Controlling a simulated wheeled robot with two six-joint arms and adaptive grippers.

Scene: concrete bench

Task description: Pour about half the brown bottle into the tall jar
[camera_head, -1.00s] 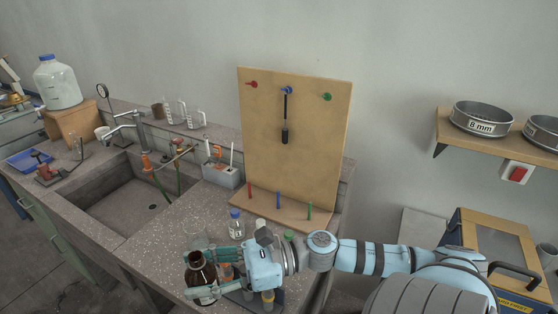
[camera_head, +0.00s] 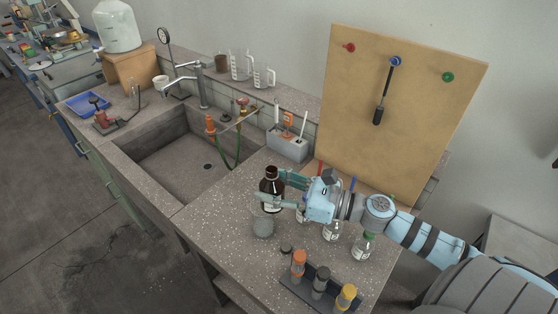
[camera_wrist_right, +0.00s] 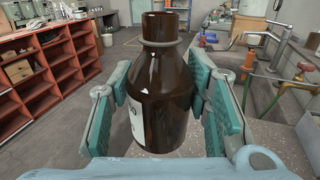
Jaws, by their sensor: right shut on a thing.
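My right gripper (camera_head: 280,192) is shut on the brown bottle (camera_head: 271,187), which is upright. In the right wrist view the bottle (camera_wrist_right: 160,95) sits between the teal pads, with part of a white label at its left and its neck uncapped. A glass jar (camera_head: 263,226), probably the tall jar, shows on the bench just below the bottle in the head view. Whether the bottle rests on the bench or hangs above it, I cannot tell. My left gripper is not in view.
Small capped bottles (camera_head: 362,248) stand close under and beside my right wrist. A rack (camera_head: 318,285) with orange, grey and yellow tops is at the front, with a small dark cap (camera_head: 286,249) near it. The sink (camera_head: 185,160) is left; the pegboard (camera_head: 400,110) is behind.

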